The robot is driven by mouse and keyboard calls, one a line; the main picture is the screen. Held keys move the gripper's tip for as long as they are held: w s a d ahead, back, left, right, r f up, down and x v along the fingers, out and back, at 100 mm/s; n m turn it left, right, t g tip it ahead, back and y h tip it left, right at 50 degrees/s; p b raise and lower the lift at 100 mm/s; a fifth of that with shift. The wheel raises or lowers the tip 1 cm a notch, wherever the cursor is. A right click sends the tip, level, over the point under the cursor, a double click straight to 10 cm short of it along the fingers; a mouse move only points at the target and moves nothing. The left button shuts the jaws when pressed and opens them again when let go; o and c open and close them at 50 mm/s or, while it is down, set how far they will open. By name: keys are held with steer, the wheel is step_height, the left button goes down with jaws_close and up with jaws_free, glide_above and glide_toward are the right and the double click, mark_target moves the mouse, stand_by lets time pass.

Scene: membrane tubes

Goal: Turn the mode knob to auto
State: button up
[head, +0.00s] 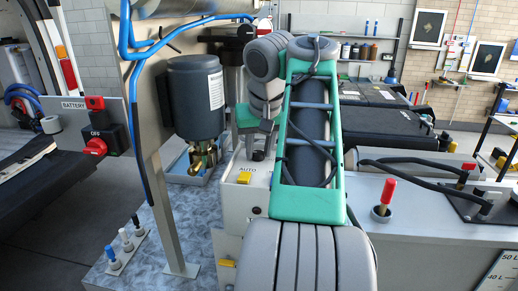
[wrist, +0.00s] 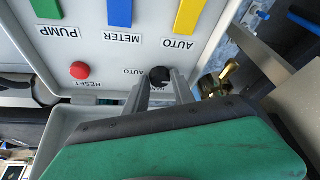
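The mode knob (wrist: 159,76) is a small black round knob on a pale panel (wrist: 110,55), which appears upside down in the wrist view. An AUTO label is just left of the knob; its pointer direction is too small to read surely. My gripper (wrist: 160,80) has its two grey fingers apart, one on each side of the knob. I cannot tell whether they touch it. In the head view my gripper (head: 262,150) is low over the grey control box (head: 240,203); the knob is hidden there.
The panel also carries a red RESET button (wrist: 80,70) and green, blue and yellow strips. A brass fitting (wrist: 218,80) sits close to the right of the fingers. A dark cylinder (head: 196,97) stands left of my arm. A red-topped lever (head: 385,196) rises at right.

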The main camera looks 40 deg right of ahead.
jaws_close()
